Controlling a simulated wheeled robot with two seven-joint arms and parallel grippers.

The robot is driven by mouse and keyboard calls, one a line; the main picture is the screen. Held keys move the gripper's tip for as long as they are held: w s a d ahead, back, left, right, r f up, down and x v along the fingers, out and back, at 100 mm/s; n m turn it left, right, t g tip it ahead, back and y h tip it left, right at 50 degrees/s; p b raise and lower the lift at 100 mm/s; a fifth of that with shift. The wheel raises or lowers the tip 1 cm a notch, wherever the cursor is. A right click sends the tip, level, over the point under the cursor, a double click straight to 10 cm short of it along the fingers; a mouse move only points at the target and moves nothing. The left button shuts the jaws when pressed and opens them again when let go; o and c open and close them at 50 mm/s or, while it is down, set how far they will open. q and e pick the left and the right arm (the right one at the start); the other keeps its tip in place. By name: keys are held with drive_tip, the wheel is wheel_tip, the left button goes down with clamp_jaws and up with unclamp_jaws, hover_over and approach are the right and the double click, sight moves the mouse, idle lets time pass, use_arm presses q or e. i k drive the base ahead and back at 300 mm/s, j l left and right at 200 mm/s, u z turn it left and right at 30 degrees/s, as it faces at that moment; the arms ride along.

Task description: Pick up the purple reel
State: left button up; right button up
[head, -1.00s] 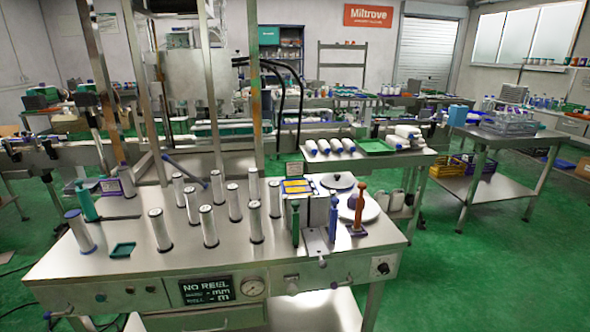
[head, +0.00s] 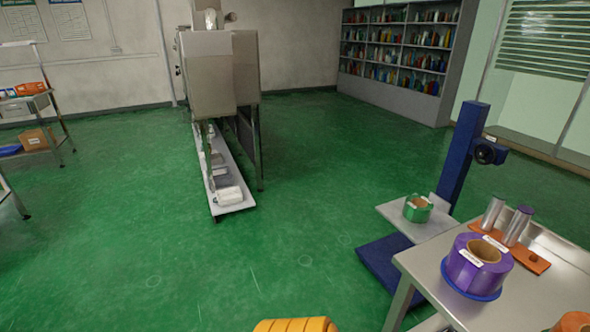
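The purple reel (head: 462,272) is a thick roll with a tan core and a white label. It lies flat on a blue disc (head: 470,293) near the left edge of a metal table (head: 535,302) at the lower right of the head view. Nothing is touching it from above. Neither of my grippers shows in the view.
A green reel (head: 417,208) sits on a grey platform beside a blue post (head: 462,160), left of and behind the table. An orange holder (head: 528,259) with two silver cylinders stands behind the purple reel. Open green floor (head: 250,260) lies left. A machine (head: 210,75) stands farther back.

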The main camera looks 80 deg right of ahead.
sight(478, 264)
drive_tip(key=z, duration=4.85)
